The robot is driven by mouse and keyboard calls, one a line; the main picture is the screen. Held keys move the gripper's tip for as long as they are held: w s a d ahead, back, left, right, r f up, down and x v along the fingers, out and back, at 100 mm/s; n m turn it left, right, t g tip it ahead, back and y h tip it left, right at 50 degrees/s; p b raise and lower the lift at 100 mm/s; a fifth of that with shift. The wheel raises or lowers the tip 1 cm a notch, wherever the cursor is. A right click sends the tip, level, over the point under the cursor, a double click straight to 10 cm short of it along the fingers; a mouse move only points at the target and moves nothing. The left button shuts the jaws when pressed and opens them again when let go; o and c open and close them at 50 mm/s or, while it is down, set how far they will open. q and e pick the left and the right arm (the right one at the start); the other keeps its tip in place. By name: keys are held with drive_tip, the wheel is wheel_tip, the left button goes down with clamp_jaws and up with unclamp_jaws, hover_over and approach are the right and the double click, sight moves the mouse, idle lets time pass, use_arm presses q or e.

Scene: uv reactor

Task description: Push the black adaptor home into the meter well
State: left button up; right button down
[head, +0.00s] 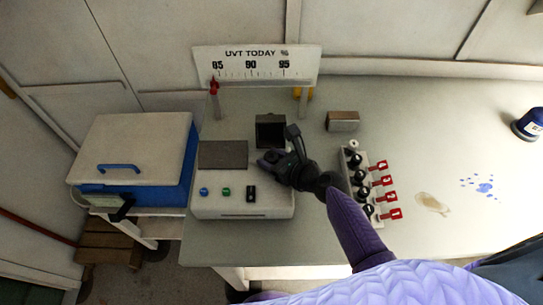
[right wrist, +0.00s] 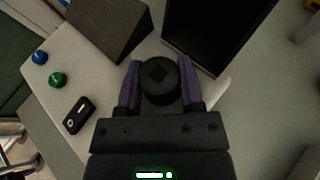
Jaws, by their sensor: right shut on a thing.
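The meter is a pale box (head: 230,205) on the bench, with a blue and a green button and a black switch on its front. My right gripper (head: 264,161) is over the right part of the meter's top. The well is hidden under the adaptor and gripper, so I cannot tell how deep the adaptor sits. My left gripper is out of view.
A dark square panel (head: 270,132) stands behind the gripper, and a grey sloped panel (head: 223,154) lies left. A rack (head: 352,172) of black-capped vials with red tags stands right. A UVT scale board (head: 256,66) rises behind. A blue cooler (head: 130,150) stands left. The right bench is mostly clear.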

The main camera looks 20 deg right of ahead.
drive_tip(key=shift+c, duration=0.7)
unclamp_jaws()
drive_tip(key=shift+f, duration=0.1)
drive_tip(key=p+v, duration=0.2)
drive_tip(key=v, duration=0.8)
